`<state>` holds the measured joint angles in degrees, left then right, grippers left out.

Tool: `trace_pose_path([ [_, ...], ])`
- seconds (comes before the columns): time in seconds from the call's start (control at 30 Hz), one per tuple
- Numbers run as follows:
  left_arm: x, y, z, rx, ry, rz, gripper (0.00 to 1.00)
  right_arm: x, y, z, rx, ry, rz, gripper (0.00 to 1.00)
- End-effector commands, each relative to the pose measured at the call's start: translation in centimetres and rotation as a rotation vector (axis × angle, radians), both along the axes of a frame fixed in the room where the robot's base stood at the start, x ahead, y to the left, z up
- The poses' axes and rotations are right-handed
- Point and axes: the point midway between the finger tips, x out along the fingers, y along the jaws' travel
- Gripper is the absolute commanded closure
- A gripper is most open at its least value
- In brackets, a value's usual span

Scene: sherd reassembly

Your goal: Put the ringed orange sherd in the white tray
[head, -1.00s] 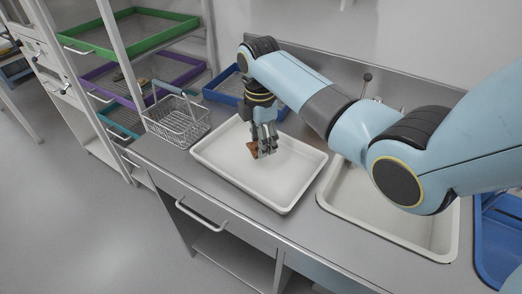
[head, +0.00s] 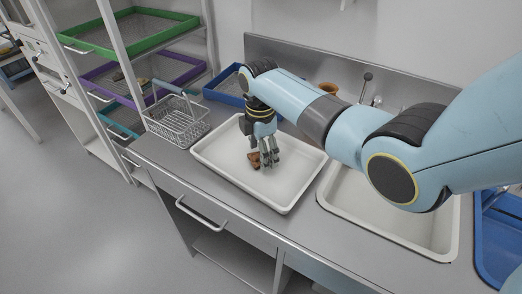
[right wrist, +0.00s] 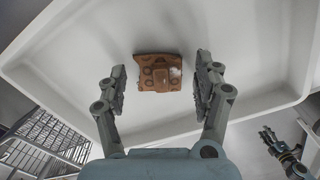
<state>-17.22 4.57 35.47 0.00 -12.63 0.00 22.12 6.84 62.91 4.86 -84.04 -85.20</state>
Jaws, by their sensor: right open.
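The ringed orange sherd (head: 255,160) lies inside the white tray (head: 284,208), toward its middle. In the right wrist view the sherd (right wrist: 147,78) shows dark ring marks and a pale patch at its right. My right gripper (head: 267,161) is open just above the tray floor. In the right wrist view its fingers (right wrist: 160,82) stand apart on either side of the sherd, with a gap at each side. A dark gripper (right wrist: 280,146), apparently my left one, shows at the lower right of that view, beyond the tray; its jaws are too small to judge.
A wire basket (head: 177,122) stands left of the tray, and a blue tray (head: 222,91) behind it. A sink (head: 390,213) lies to the right. A brown pot (head: 329,88) stands behind my arm. A rack with green (head: 150,40) and purple trays is at left.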

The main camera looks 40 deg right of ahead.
Motion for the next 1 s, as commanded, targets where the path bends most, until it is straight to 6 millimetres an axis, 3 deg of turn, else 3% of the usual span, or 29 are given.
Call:
trace_pose_path([
  [0.17,0.0,0.0,0.2,0.000,0.000,0.000,0.67,0.0,0.0,0.5,0.000,-0.001,0.000,0.32],
  [0.27,0.0,0.0,0.3,0.000,0.000,0.000,0.67,0.1,0.0,1.7,0.000,-0.003,0.000,0.32],
  [0.7,0.1,0.0,0.7,0.001,-0.002,0.000,0.67,-0.1,0.3,10.7,0.001,-0.003,0.000,0.32],
  [1.0,0.1,0.0,0.7,0.001,-0.003,0.000,0.67,-0.2,0.3,12.3,0.000,0.000,0.000,0.32],
])
